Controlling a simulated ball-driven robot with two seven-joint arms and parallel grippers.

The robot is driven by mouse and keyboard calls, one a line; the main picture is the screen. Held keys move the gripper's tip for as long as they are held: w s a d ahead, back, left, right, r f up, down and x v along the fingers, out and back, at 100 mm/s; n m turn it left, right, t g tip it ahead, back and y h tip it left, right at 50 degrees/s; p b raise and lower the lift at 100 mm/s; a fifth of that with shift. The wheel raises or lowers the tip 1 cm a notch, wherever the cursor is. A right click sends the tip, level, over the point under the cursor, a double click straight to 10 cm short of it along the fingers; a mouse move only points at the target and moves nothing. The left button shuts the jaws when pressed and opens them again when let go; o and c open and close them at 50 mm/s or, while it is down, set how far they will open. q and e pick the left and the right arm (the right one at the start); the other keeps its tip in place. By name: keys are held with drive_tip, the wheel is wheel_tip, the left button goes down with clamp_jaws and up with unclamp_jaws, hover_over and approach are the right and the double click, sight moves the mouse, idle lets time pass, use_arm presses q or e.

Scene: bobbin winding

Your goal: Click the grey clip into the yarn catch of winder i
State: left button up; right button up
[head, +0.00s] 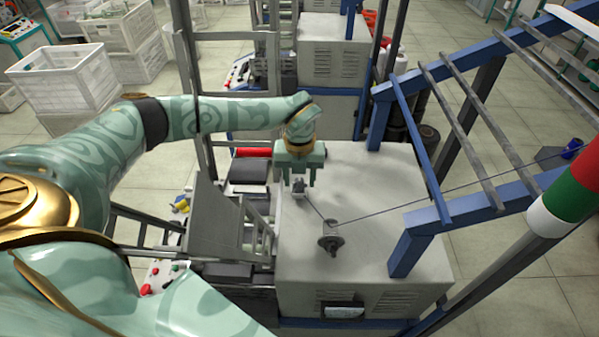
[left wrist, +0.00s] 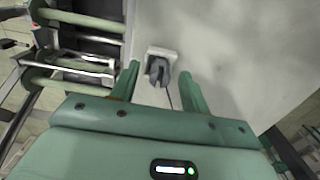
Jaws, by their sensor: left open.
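My left gripper (head: 298,178) is open above the left edge of the pale machine top (head: 365,185). Its two fingers point down around a small pale block, the yarn catch (head: 301,192), which also shows in the left wrist view (left wrist: 172,53). A dark grey clip (left wrist: 157,69) sits at this block, between and just beyond the spread fingertips, with no finger visibly touching it. Whether it is fully seated I cannot tell. A dark yarn runs from the clip to a metal bobbin spindle (head: 331,241) on the machine top. My right gripper is not in view.
The yarn continues right from the spindle to a blue spool (head: 572,149). A blue frame (head: 424,190) stands at the machine's right side. A grey tilted panel (head: 217,225) and metal bars stand at its left. The machine top behind the spindle is clear.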

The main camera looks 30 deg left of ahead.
use_arm(q)
wheel_tip(320, 180, up, 16)
drive_tip(key=shift+r+p, duration=0.15)
drive_tip(key=shift+p, duration=0.15)
drive_tip(key=shift+w, duration=0.1)
idle(0.5)
